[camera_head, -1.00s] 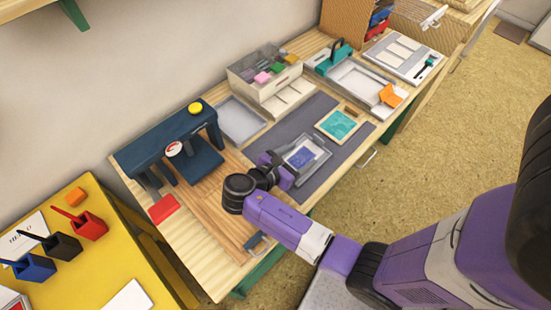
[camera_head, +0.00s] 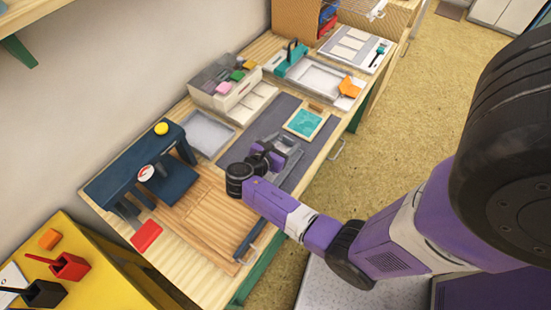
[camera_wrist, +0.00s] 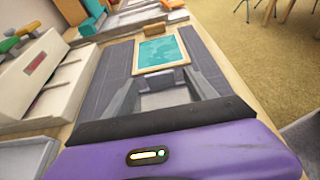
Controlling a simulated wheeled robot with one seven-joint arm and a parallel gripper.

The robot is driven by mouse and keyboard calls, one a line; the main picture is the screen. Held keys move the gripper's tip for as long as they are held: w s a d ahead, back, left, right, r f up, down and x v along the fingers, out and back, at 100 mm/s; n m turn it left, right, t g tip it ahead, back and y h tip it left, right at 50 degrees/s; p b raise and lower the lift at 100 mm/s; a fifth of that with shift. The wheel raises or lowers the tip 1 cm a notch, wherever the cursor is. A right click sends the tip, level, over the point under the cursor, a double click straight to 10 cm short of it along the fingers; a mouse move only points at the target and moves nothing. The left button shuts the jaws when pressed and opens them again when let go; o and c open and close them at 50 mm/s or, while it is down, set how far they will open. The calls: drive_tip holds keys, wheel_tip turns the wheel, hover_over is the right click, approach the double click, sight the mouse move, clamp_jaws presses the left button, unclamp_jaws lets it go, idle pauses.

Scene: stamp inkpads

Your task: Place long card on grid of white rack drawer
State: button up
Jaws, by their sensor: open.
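The white rack (camera_head: 212,97) stands at the back of the table with colored stamps on top. Its low drawer (camera_head: 252,108) sticks out in front, with pale cells divided by ridges. The drawer also shows at the left of the wrist view (camera_wrist: 62,92). My gripper (camera_head: 285,153) is open low over the grey mat, to the front right of the drawer. In the wrist view its two grey fingers (camera_wrist: 165,92) stand apart over the mat. I cannot make out the long card now; the gripper hides the spot where a blue card showed earlier.
A teal pad in a wooden frame (camera_head: 304,123) lies beyond my gripper on the grey mat (camera_head: 262,122). A grey tray (camera_head: 209,132) and a dark blue stand (camera_head: 140,165) are to the left. A white tray (camera_head: 315,78) stands farther back.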

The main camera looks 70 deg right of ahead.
drive_tip(key=shift+s+d+f, duration=0.15)
drive_tip(key=shift+d+f, duration=0.1)
drive_tip(key=shift+d, duration=0.25)
clamp_jaws()
drive_tip(key=shift+r, duration=0.1)
wheel_tip(320, 180, up, 20)
drive_tip(key=p, duration=0.1)
drive_tip(key=shift+a, duration=0.15)
